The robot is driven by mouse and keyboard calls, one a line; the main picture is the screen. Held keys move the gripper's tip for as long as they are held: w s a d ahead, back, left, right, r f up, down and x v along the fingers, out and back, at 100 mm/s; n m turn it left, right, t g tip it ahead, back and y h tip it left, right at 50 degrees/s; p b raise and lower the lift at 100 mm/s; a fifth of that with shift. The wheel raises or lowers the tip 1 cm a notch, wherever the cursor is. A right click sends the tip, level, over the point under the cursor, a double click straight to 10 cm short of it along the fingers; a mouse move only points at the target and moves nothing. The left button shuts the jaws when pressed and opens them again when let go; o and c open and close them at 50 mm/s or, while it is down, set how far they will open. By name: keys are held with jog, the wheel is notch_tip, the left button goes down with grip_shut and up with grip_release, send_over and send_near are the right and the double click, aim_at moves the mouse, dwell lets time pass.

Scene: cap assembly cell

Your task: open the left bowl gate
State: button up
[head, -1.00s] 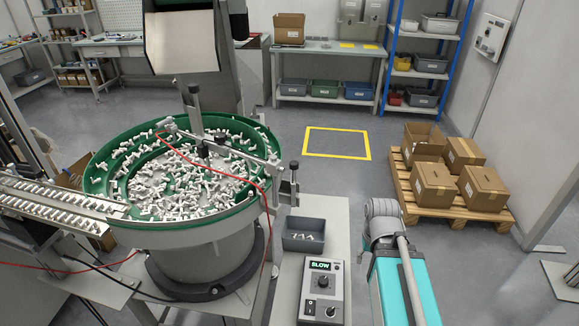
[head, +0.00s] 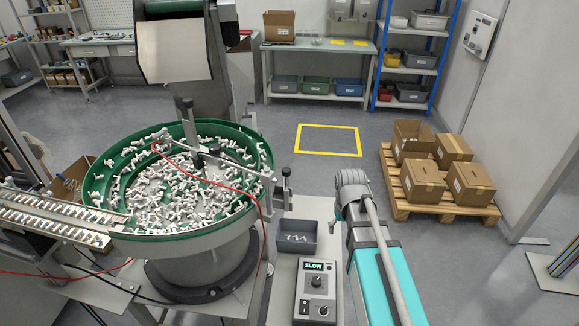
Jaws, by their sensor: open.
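The green feeder bowl (head: 100,181) stands at the left, filled with many white caps. A grey metal bar assembly (head: 228,160) with small clamps crosses the bowl's far right part. At the bowl's right rim a grey bracket with a dark upright knob (head: 286,173) stands out; this looks like the gate, but I cannot tell whether it is open or shut. My arm, teal and grey, reaches up at the lower right, apart from the bowl.
A control box (head: 317,290) reading SLOW and a grey bin (head: 297,236) with a few white parts stand between bowl and arm. A linear track (head: 55,215) leaves the bowl leftward. A red cable crosses the rim. Cartons on a pallet (head: 400,209) stand right.

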jog(key=w+a+r+n+p, duration=0.3)
jog(key=w+a+r+p, duration=0.65)
jog(key=w+r, duration=0.2)
notch_tip(320, 180, up, 7)
jog(key=n+p, duration=0.3)
jog(key=p, duration=0.4)
send_over(286, 169)
jog(key=shift+f, duration=0.1)
jog(key=shift+f, duration=0.1)
notch_tip(286, 169, down, 14)
jog(key=b, duration=1.3)
jog(key=shift+r, duration=0.2)
jog(key=shift+s, duration=0.1)
grip_shut()
